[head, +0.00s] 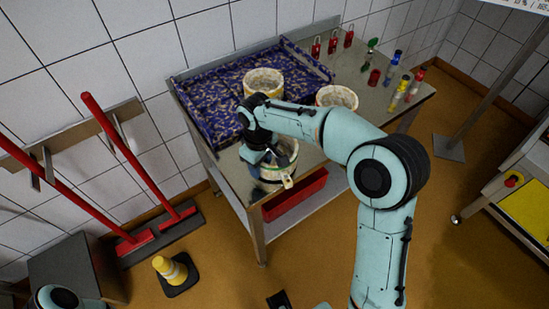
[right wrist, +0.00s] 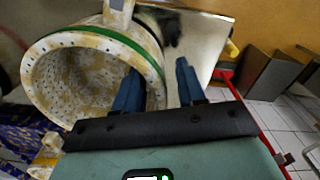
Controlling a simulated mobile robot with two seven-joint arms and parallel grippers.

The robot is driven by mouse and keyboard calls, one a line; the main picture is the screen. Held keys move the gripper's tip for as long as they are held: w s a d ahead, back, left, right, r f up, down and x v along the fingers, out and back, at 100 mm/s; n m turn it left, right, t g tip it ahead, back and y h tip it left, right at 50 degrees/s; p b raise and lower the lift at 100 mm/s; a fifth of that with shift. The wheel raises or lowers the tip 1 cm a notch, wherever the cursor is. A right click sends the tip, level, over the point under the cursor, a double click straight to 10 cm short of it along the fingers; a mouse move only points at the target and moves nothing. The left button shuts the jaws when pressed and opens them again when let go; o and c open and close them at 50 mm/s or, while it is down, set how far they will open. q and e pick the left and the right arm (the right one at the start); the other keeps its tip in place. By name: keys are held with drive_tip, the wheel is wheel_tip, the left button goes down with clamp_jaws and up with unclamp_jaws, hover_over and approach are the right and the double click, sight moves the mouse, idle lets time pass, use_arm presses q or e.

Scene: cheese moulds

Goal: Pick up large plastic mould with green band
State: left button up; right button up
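The large mould with a green band (head: 276,175) is whitish and stands near the front edge of the metal table, partly hidden by my right gripper (head: 266,160). In the right wrist view the mould (right wrist: 90,40) fills the left side, its open, speckled inside facing the camera and the green band running round near its rim. My right gripper (right wrist: 158,75) is open. Its left finger overlaps the mould's opening and its right finger is outside, with the rim wall showing between them. Contact cannot be told. My left gripper is not in view.
Red padlocks (head: 332,42) and small coloured items (head: 398,92) line the table's back and right. A red bin (head: 296,196) sits below.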

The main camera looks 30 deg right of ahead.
drive_tip(key=shift+f, duration=0.8)
clamp_jaws()
drive_tip(key=shift+r, duration=0.2)
